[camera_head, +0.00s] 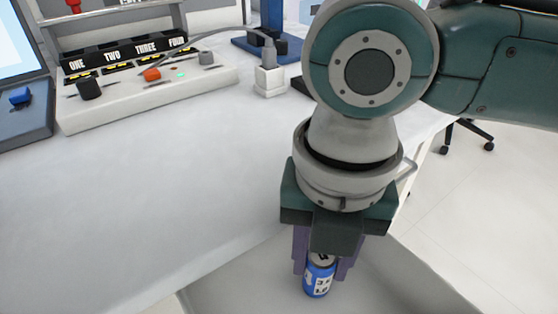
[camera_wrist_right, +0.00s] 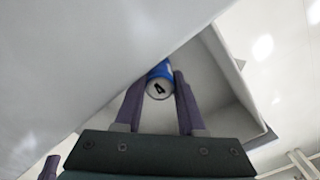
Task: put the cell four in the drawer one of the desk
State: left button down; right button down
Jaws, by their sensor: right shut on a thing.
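A blue cell with white markings and a grey top (camera_head: 319,276) is held upright between the purple fingers of my right gripper (camera_head: 322,262). In the right wrist view the cell (camera_wrist_right: 160,80) sits between the fingertips of the same gripper (camera_wrist_right: 159,88). The gripper points down past the front edge of the white desk (camera_head: 170,190). Below it is an open pale drawer (camera_head: 410,275), and its inside also shows in the right wrist view (camera_wrist_right: 215,80). I cannot tell whether the cell touches the drawer's bottom. My left gripper is not in view.
A white charger-like panel (camera_head: 150,95) with slots labelled ONE to FOUR and knobs stands at the back left. A small white block with a plug (camera_head: 270,80) is behind the arm. The desk's front middle is clear. A chair base (camera_head: 468,135) stands on the floor at right.

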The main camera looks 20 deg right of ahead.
jog(key=shift+f, duration=0.1)
jog(key=c, duration=0.8)
grip_release()
